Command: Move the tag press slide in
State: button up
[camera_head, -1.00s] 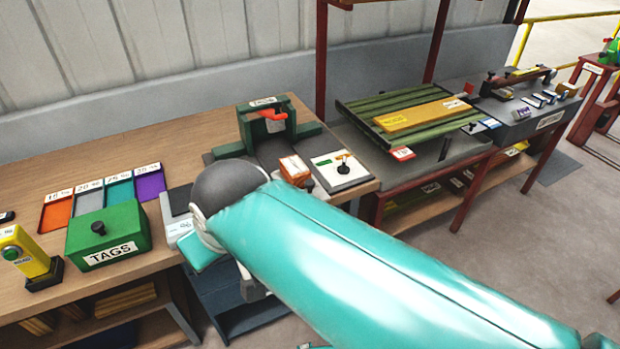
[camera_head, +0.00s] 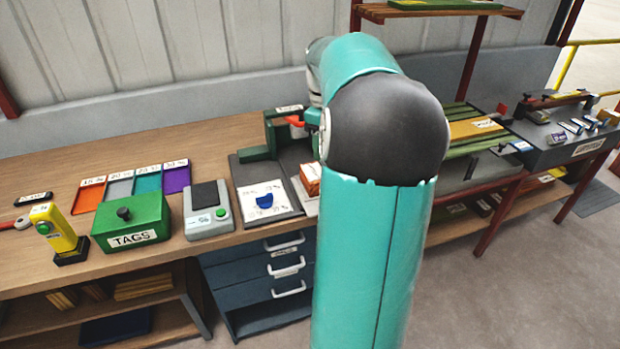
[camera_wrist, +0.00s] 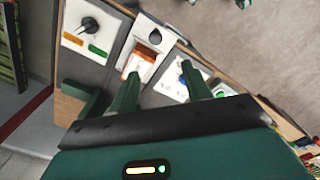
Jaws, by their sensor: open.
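The tag press (camera_head: 272,136) is a dark green frame with a red lever, standing on a dark base at the back of the wooden bench. In front of its left side lies a white marked plate (camera_head: 280,190) with a blue half-round piece on it. The plate also shows in the wrist view (camera_wrist: 172,87). I cannot tell for sure which part is the slide. My gripper (camera_wrist: 160,72) is open and empty, its two green fingers reaching over the press area. The white plate lies near the right finger.
An orange-and-white block (camera_head: 309,178) stands right of the plate. A grey scale (camera_head: 208,209), a green TAGS box (camera_head: 130,222) and a yellow device (camera_head: 58,232) stand to the left. A white knob panel (camera_wrist: 88,28) lies in the wrist view's upper left.

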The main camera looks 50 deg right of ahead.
jog(key=f, duration=0.9)
jog(key=d+f, duration=0.1)
jog(key=f, duration=0.4)
jog(key=shift+s+d+f, duration=0.1)
jog(key=shift+s, duration=0.1)
grip_shut()
